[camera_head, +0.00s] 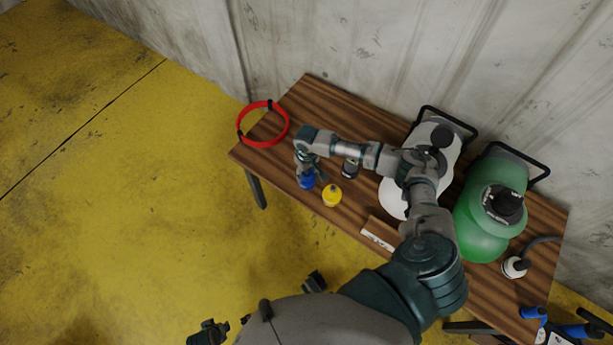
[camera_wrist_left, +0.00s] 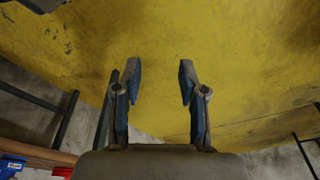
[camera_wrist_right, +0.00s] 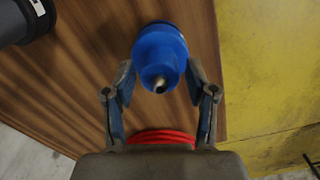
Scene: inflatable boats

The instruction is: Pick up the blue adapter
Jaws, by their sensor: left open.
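The blue adapter (camera_head: 307,182) stands near the front edge of the wooden table, under my right gripper (camera_head: 308,169). In the right wrist view the blue adapter (camera_wrist_right: 160,55) lies between the two fingers of my right gripper (camera_wrist_right: 160,75), which are open on either side of it. Its pale metal tip faces the camera. I cannot tell whether either finger touches it. In the left wrist view my left gripper (camera_wrist_left: 160,75) is open and empty, with the yellow floor beyond its fingers.
The table (camera_head: 320,100) also holds a red ring (camera_head: 263,145) at its left end, a yellow adapter (camera_head: 332,195), a dark fitting (camera_head: 350,168), a white tank (camera_head: 392,198) and a green tank (camera_head: 480,240). A grey wall stands behind. The floor at left is clear.

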